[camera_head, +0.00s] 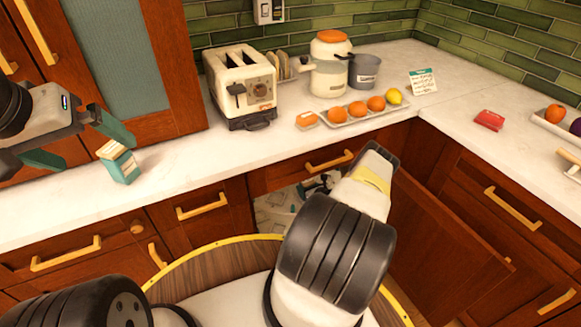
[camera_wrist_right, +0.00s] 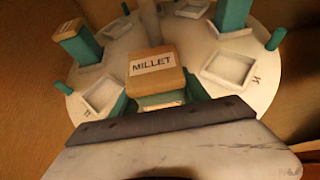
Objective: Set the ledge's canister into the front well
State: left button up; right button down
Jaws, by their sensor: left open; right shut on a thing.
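A teal canister with a cream top (camera_head: 122,168) stands on the white counter near its front edge, in the head view. My left gripper (camera_head: 78,143) is open and empty just left of it, its teal fingers apart. In the right wrist view my right gripper (camera_wrist_right: 158,99) is shut on a canister with a tan top labelled MILLET (camera_wrist_right: 156,66). It holds this over a round white carousel (camera_wrist_right: 262,95) with shallow square wells, among them a left one (camera_wrist_right: 103,96) and a right one (camera_wrist_right: 229,69), both empty. Whether the millet canister touches the carousel is hidden.
Other canisters stand on the carousel, one with a tan top (camera_wrist_right: 76,30) and a teal one (camera_wrist_right: 233,14), with short teal pegs at the rim. Brown cabinet walls surround it. A toaster (camera_head: 240,85) and a fruit tray (camera_head: 350,118) stand on the counter. A cabinet door (camera_head: 450,235) hangs open.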

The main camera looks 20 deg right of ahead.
jog(key=c, duration=0.6)
grip_release()
jog(key=shift+f, duration=0.15)
jog(key=shift+o, duration=0.2)
jog(key=shift+s+d+r, duration=0.1)
jog(key=shift+s+r, duration=0.05)
jog(key=shift+r, duration=0.1)
jog(key=v, duration=1.1)
jog(key=shift+s+r, duration=0.15)
jog(key=shift+s, duration=0.2)
